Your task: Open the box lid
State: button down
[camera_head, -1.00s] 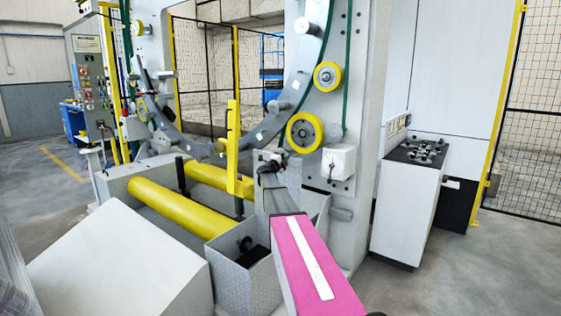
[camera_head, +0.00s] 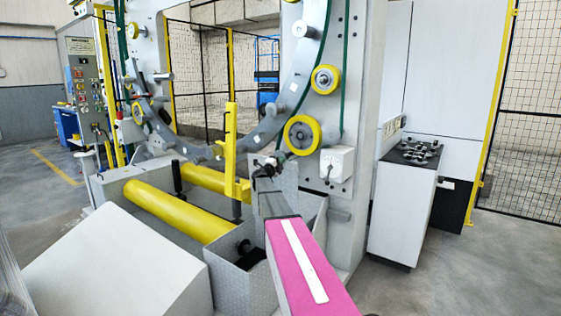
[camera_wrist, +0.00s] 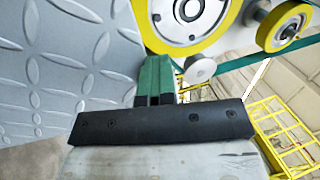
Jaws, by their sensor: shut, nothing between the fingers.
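The box (camera_head: 236,283) is a grey diamond-plate metal box in front of the yellow rollers. Its top shows an opening with a dark inside. A grey diamond-plate panel that looks like the lid (camera_head: 287,178) stands steeply raised at the box's right side. My gripper (camera_head: 264,171) is beside this panel, partly hidden by my arm. In the wrist view a diamond-plate surface (camera_wrist: 65,60) fills the left side, close to the green fingers (camera_wrist: 154,78), which are together and empty. I cannot tell whether the fingers touch the panel.
Yellow rollers (camera_head: 178,211) lie left of the box, with a yellow upright post (camera_head: 230,150) behind. The grey wrapping ring with yellow wheels (camera_head: 303,134) stands behind my gripper. A control console (camera_head: 402,205) stands at right. A white sloped block (camera_head: 118,265) is at front left.

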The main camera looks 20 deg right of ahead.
jog(key=s+a+f+y, duration=0.1)
jog(key=s+a+f, duration=0.3)
jog(key=s+a, duration=0.85)
jog(key=w+a+x, duration=0.1)
jog(key=x, duration=1.2)
jog(key=shift+w+d+f+g, duration=0.2)
jog(key=shift+w+g, duration=0.2)
jog(key=shift+w, duration=0.15)
jog(key=x, duration=0.7)
jog(key=shift+w+d, duration=0.2)
